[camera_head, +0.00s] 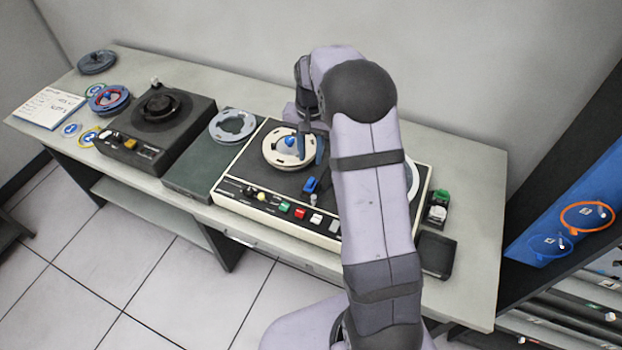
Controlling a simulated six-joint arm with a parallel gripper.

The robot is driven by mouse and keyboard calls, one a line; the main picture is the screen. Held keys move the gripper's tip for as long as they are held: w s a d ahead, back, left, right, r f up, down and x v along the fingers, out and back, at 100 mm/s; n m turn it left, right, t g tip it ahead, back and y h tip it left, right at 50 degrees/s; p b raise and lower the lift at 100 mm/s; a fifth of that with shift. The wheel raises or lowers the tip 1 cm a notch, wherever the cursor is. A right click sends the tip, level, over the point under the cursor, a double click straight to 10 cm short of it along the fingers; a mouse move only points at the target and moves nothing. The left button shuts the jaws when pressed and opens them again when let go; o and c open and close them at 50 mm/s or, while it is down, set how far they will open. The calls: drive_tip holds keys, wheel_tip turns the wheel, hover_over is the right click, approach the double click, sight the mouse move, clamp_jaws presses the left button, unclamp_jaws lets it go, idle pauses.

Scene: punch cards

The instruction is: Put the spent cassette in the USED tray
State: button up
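No thing in view is plainly marked as a cassette, and I can read no USED label. A cream reel (273,152) with a blue hub lies on the left side of the cream-edged tape deck (262,180). My gripper (310,147) points down over the right part of this reel. Its fingers show a little apart, but whether they touch or hold the reel cannot be told. A grey reel (232,125) lies on a dark green flat tray or box (190,178) left of the deck. A small dark tray (437,253) sits at the front right. My arm hides much of the deck's right side.
A black machine (158,120) stands left of the green tray. Red-blue (109,98) and dark (97,62) reels, round labels and a notepad (48,107) lie further left. A small box with a green button (439,200) is right of the deck. The far right tabletop is bare.

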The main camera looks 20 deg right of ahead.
sight(311, 180)
drive_tip(key=shift+s+m, duration=0.25)
drive_tip(key=shift+m, duration=0.45)
drive_tip(key=shift+f, duration=0.15)
drive_tip(key=shift+f+b, duration=3.35)
drive_tip(key=shift+f, duration=1.35)
clamp_jaws()
drive_tip(key=shift+r, duration=0.1)
drive_tip(key=shift+r+p, duration=2.55)
drive_tip(key=shift+r, duration=0.4)
